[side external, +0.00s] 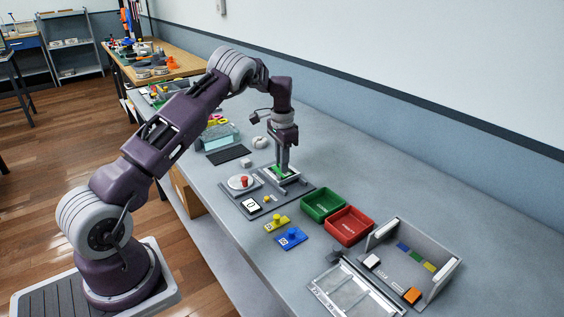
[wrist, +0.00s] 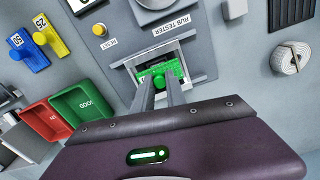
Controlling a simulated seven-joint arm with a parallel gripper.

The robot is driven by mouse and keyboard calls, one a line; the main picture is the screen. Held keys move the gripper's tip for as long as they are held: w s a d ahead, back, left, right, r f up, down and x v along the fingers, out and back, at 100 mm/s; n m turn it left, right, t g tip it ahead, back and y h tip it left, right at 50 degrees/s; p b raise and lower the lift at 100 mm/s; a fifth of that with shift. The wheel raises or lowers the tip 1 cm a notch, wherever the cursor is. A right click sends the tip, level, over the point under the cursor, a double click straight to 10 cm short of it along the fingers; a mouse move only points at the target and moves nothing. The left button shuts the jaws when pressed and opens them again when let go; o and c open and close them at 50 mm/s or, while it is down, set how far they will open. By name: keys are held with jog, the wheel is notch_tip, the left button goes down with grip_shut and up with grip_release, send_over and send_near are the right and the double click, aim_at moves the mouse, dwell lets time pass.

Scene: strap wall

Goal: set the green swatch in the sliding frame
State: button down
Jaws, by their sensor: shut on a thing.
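The green swatch (wrist: 152,70) with its round green knob is at the fingertips of my gripper (wrist: 161,82) in the wrist view. My gripper is shut on it. The swatch is over the pale sliding frame (wrist: 187,70) of the rub tester (wrist: 200,45); whether it is seated or a little above cannot be told. In the side view my gripper (side external: 281,164) points straight down at the frame, and only a bit of green (side external: 281,171) shows below the fingers. The fingers hide part of the swatch and frame.
A yellow knobbed piece (side external: 276,222) and a blue one (side external: 290,238) lie in front of the tester. A green bin (side external: 323,203) and a red bin (side external: 348,226) stand to the right, then a grey open-sided box (side external: 433,262). Bare bench lies behind, towards the wall.

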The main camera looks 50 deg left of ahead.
jog(key=shift+f, duration=0.15)
jog(key=c, duration=1.3)
grip_release()
jog(key=shift+o, duration=0.6)
jog(key=o, duration=0.3)
